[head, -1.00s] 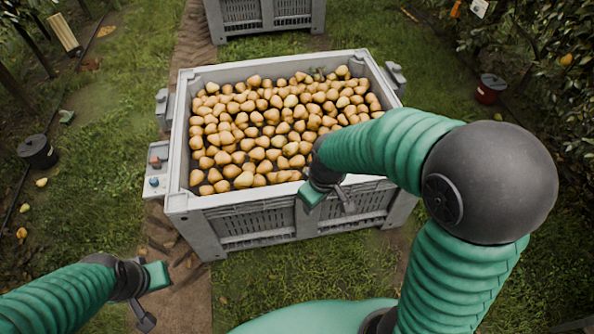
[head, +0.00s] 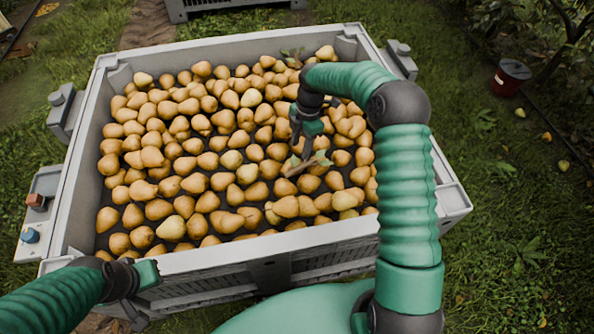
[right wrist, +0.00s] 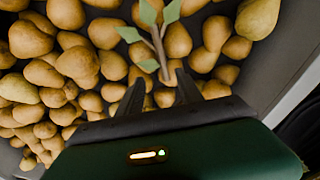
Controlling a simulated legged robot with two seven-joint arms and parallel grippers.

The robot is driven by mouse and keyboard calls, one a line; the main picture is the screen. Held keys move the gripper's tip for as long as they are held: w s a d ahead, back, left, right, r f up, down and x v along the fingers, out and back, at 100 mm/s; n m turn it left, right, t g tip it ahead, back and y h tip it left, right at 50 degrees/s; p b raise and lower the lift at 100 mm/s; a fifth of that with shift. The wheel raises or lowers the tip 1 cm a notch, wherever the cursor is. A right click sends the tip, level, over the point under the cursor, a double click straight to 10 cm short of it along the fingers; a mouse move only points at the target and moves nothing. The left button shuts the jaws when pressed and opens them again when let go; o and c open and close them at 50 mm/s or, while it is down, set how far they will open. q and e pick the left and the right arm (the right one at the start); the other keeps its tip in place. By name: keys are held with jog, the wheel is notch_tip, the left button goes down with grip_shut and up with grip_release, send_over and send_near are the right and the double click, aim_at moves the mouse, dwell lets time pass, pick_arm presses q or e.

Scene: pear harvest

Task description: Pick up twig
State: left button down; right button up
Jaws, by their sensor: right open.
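A twig with a brown stem and green leaves (head: 304,168) lies on the pears towards the right side of the bin. In the right wrist view the twig (right wrist: 159,45) points up the picture, its stem end close to the gap between the fingertips. My right gripper (head: 303,140) is open and empty, just above and behind the twig in the head view. Its two dark fingers (right wrist: 162,88) show apart in the right wrist view. My left gripper (head: 138,290) is outside the bin's near left corner; its fingers are partly hidden.
The grey bin (head: 85,160) is full of pears (head: 205,150). A second leafy sprig (head: 293,57) lies near its back wall. A control box with red and blue knobs (head: 38,215) sits on the left side. A red bucket (head: 511,77) stands on the grass at right.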

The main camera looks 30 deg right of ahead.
aim_at(301, 166)
jog(key=f, duration=0.2)
jog(key=d+f+b, duration=0.1)
jog(key=f, duration=0.1)
jog(key=d+f, duration=0.1)
jog(key=f, duration=0.1)
jog(key=shift+s, duration=0.2)
jog(key=a+f+b, duration=0.2)
jog(key=f, duration=0.1)
jog(key=shift+a+f, duration=0.1)
jog(key=shift+f, duration=0.1)
jog(key=shift+d, duration=0.3)
jog(key=shift+c, duration=0.7)
jog(key=shift+d, duration=0.1)
jog(key=shift+c, duration=1.1)
jog(key=c, duration=0.5)
pick_arm(q)
jog(key=f, duration=0.1)
jog(key=d+f, duration=0.1)
jog(key=f, duration=0.1)
jog(key=shift+s+d+f, duration=0.1)
jog(key=shift+d+f, duration=0.1)
jog(key=shift+f, duration=0.1)
pick_arm(e)
jog(key=shift+a, duration=0.2)
grip_shut()
